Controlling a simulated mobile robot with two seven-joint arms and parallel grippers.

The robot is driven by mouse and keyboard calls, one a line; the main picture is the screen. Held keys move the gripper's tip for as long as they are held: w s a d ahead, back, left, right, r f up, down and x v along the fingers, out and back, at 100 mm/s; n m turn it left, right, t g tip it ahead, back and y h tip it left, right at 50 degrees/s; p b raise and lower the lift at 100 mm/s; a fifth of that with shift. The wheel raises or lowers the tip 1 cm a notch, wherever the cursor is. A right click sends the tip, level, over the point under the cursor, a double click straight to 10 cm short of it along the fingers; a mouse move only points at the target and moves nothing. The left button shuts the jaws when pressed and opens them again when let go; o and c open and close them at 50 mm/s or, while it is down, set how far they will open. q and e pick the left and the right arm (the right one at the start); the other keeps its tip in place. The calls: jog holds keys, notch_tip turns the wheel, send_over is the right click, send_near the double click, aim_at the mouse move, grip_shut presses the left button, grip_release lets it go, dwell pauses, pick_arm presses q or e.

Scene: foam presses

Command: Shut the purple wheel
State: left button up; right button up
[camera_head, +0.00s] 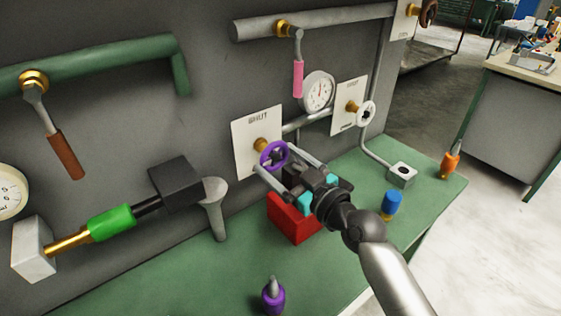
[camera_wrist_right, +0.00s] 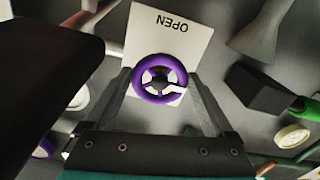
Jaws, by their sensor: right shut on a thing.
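The purple wheel (camera_head: 284,151) sits on a brass stem in front of a white plate (camera_head: 245,135) on the grey wall. The plate reads SHUT at its top. In the right wrist view the wheel (camera_wrist_right: 160,59) faces me between the two fingers, and OPEN shows upside down on the plate (camera_wrist_right: 195,42). My right gripper (camera_head: 273,160) is shut on the wheel, with one finger at either side of its rim. My left gripper is in neither view.
A red block (camera_head: 293,220) stands on the green bench (camera_head: 190,270) below my right gripper. A white wheel (camera_head: 366,114), a gauge (camera_head: 318,91) and a pink-handled lever (camera_head: 298,78) are close to the right. A grey funnel-shaped post (camera_head: 215,208) stands left.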

jog(key=shift+m, duration=0.3)
jog(key=m+p, duration=0.1)
jog(key=m, duration=0.2)
jog(key=shift+m+p, duration=0.3)
jog(key=shift+m, duration=0.1)
jog(key=m, duration=0.2)
jog(key=m+p, duration=0.1)
jog(key=m, duration=0.1)
jog(key=shift+s+a+r+m, duration=0.1)
jog(key=shift+s+a+m, duration=0.05)
jog(key=shift+m, duration=0.15)
jog(key=m+p, duration=0.1)
jog(key=m, duration=0.3)
jog(key=shift+r+m+p, duration=0.1)
jog(key=shift+m+p, duration=0.5)
jog(key=shift+m, duration=1.8)
jog(key=shift+a, duration=0.1)
jog(key=o, duration=1.1)
jog(key=shift+s, duration=0.1)
